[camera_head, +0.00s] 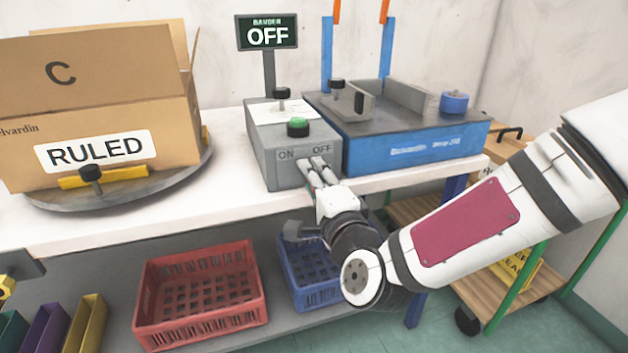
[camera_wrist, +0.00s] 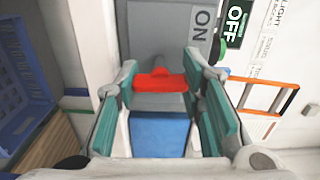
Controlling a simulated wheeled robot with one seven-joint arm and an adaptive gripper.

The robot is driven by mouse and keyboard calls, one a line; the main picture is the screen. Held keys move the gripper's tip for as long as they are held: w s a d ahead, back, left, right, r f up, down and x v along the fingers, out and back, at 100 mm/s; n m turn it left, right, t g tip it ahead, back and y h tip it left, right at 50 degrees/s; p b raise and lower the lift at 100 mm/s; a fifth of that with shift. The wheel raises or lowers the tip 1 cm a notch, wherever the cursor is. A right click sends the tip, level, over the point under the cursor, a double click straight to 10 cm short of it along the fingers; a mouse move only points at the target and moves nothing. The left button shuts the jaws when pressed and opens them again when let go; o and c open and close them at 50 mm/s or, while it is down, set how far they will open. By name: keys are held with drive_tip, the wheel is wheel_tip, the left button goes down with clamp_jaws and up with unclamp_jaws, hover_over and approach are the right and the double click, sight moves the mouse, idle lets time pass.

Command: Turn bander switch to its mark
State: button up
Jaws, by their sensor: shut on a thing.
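The grey bander control box (camera_head: 285,172) stands on the white bench, with ON and OFF printed on its front face. My gripper (camera_head: 320,175) reaches this face from below right, its fingertips at the face under the OFF label. In the wrist view my gripper (camera_wrist: 160,82) is shut on the red switch (camera_wrist: 160,80), which lies between the two fingertips. The fingers hide the switch in the head view, and its mark cannot be made out. The display (camera_head: 267,33) behind the box reads BANDER OFF.
A green button (camera_head: 298,126) and a black knob (camera_head: 282,94) are on top of the box. The blue bander machine (camera_head: 405,150) stands to its right. A cardboard box (camera_head: 100,110) sits on a turntable (camera_head: 120,192) at left. Red (camera_head: 200,295) and blue (camera_head: 312,280) crates lie below.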

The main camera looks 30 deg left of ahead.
drive_tip(key=o, duration=1.2)
drive_tip(key=shift+c, duration=0.2)
drive_tip(key=v, duration=0.7)
drive_tip(key=shift+s+d, duration=0.2)
